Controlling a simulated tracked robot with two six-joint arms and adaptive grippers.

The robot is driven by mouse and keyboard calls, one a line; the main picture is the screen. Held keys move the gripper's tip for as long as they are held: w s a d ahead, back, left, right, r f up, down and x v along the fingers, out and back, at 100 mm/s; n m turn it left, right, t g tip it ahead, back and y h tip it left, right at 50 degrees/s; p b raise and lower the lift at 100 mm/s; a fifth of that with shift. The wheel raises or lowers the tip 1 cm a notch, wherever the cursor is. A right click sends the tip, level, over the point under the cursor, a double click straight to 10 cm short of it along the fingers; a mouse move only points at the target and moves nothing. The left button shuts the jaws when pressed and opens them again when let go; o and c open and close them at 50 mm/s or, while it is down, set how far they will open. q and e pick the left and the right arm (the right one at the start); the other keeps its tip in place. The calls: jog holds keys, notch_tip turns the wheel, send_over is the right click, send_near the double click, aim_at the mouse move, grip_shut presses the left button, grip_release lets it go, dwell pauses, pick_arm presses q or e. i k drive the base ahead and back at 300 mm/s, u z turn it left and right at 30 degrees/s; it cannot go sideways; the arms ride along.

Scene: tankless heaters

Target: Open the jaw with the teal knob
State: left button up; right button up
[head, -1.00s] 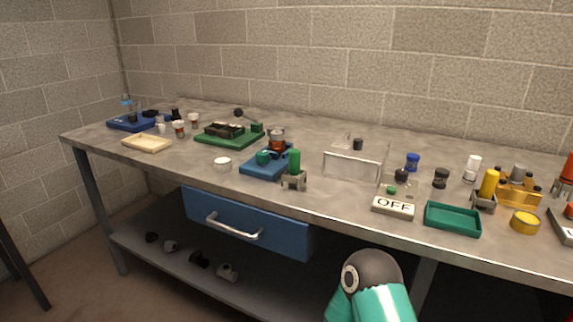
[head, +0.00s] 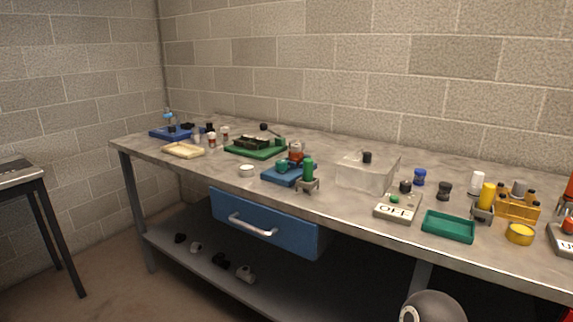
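A blue device (head: 277,177) stands on the bench near its front edge, left of the picture's middle. A teal knob (head: 282,167) sits on its front left side. A small reddish-brown thing (head: 296,152) is at its back; whether a jaw grips it is too small to tell. The jaw's opening cannot be made out. Neither of my grippers is in view. Only a grey rounded joint of one of my arms shows at the bottom edge, right of the middle, well away from the device.
A green cylinder on a small stand (head: 308,170) is close right of the device. A green board (head: 255,153) lies behind left, a white round dish (head: 247,171) to the left. A clear box (head: 367,173) stands right.

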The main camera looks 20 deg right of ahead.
aim_at(281, 166)
jog(key=z, duration=0.05)
jog(key=i, duration=1)
jog(key=u, duration=0.05)
